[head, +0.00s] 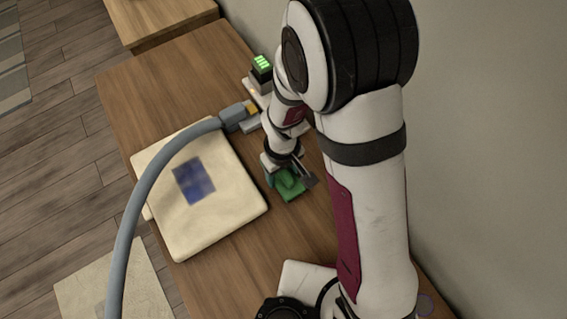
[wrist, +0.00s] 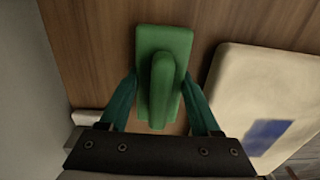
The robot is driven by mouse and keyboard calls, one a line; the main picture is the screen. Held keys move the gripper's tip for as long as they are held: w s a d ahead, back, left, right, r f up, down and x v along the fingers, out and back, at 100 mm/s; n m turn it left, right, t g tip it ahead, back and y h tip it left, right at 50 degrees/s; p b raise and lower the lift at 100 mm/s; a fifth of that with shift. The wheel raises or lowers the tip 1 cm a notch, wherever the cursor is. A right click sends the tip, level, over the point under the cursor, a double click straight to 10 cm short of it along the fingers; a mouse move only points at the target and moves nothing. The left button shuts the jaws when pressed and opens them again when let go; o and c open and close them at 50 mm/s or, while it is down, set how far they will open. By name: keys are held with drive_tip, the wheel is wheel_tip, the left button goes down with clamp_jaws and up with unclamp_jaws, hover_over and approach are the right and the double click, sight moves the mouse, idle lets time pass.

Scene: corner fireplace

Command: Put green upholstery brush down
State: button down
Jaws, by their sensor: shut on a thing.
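The green upholstery brush (head: 289,186) is at my gripper (head: 287,176), over the wooden table beside the cream cushion. In the wrist view the brush (wrist: 160,75) shows a flat green base with a raised ridge along it. My gripper's two teal fingers (wrist: 160,100) are on either side of the brush and shut on it. The brush looks close to the table top, but I cannot tell whether it touches. Part of the brush is hidden by my gripper in the head view.
A cream cushion (head: 225,215) with a blue patch (head: 194,181) lies left of the brush on the wooden table (head: 160,85). A grey hose (head: 150,185) arches over the cushion to a nozzle (head: 238,116). A small device with a green display (head: 262,65) stands behind. A wall is at the right.

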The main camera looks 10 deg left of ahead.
drive_tip(key=shift+c, duration=0.5)
unclamp_jaws()
wheel_tip(320, 180, up, 12)
drive_tip(key=shift+r, duration=0.1)
drive_tip(key=s+d+r+m+y, duration=0.1)
drive_tip(key=s+d+r+m, duration=0.7)
drive_tip(key=s+d+m, duration=0.4)
drive_tip(key=d+m, duration=0.1)
drive_tip(key=m, duration=0.1)
drive_tip(key=shift+s+d+r+m+y, duration=0.25)
drive_tip(key=shift+m+y, duration=0.05)
drive_tip(key=shift+y, duration=0.1)
